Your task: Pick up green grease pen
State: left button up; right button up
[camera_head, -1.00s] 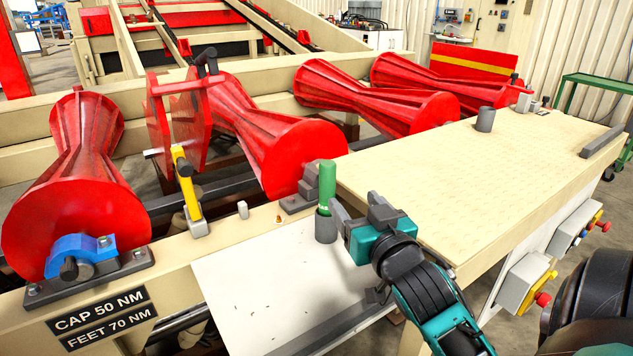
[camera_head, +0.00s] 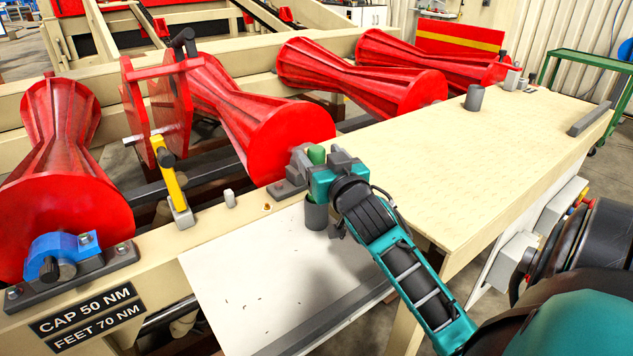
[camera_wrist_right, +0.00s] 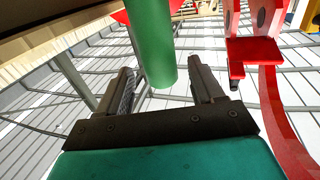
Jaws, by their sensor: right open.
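The green grease pen (camera_head: 316,154) stands upright in a grey cup (camera_head: 315,214) at the edge of the white sheet. In the head view my right gripper (camera_head: 318,160) is at the pen's upper part, and its body hides the pen's middle. In the right wrist view the pen (camera_wrist_right: 152,45) is a green cylinder between the two fingers of the gripper (camera_wrist_right: 166,88), with a visible gap to each finger. The right gripper is open. My left gripper does not show in either view.
A white sheet (camera_head: 260,275) lies below the cup. A wooden tabletop (camera_head: 440,165) extends to the right, with a grey cylinder (camera_head: 474,98) on it. Red spools (camera_head: 265,130) stand behind. A yellow-handled tool (camera_head: 172,185) stands to the left.

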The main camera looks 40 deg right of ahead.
aim_at(312, 149)
jog(key=x, duration=0.4)
jog(key=shift+w+f, duration=0.1)
jog(key=shift+c, duration=0.3)
grip_shut()
